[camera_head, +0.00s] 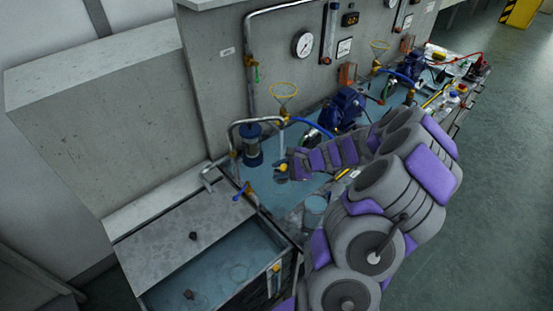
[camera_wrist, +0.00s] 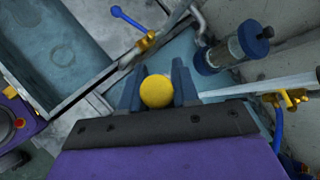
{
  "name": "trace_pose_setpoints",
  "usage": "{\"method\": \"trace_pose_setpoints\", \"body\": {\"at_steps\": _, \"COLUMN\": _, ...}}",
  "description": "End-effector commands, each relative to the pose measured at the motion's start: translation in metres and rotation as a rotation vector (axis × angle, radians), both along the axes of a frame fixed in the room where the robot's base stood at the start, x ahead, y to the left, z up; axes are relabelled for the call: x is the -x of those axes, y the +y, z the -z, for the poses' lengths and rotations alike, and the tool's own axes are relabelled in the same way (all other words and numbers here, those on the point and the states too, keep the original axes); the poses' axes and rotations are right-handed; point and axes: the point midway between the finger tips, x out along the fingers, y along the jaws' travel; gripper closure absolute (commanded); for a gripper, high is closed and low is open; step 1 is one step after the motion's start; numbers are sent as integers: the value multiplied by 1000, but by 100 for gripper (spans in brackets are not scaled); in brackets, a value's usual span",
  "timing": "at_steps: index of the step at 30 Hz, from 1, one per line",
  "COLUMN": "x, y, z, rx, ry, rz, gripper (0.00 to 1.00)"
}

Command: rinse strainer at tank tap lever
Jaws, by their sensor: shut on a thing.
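My gripper (camera_wrist: 157,90) is shut on the strainer, which shows as a round yellow end (camera_wrist: 157,91) between the two dark fingers. The rest of the strainer is hidden from the wrist camera. In the head view my gripper (camera_head: 282,171) holds the yellow-topped piece above the blue bench, to the right of the tap. The tank tap has a blue lever (camera_head: 239,194) on a brass body at the tank's back right corner. The lever (camera_wrist: 127,19) also shows in the wrist view, above and left of the strainer and apart from it. The water tank (camera_head: 165,240) is partly covered.
A clear cylinder with blue ends (camera_head: 252,145) stands on the bench behind the tap; it also shows in the wrist view (camera_wrist: 240,48). A blue pump (camera_head: 342,109) stands farther right. Open water shows at the tank's front.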

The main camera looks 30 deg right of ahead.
Motion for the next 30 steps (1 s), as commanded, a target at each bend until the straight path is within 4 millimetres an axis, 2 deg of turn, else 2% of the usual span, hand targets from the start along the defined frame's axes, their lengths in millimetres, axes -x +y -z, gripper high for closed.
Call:
{"method": "trace_pose_setpoints", "body": {"at_steps": 16, "x": 1, "y": 0, "z": -1, "rx": 0, "ry": 0, "rz": 0, "gripper": 100}}
{"method": "trace_pose_setpoints", "body": {"at_steps": 30, "x": 28, "y": 15, "z": -29, "rx": 0, "ry": -2, "rz": 0, "gripper": 100}}
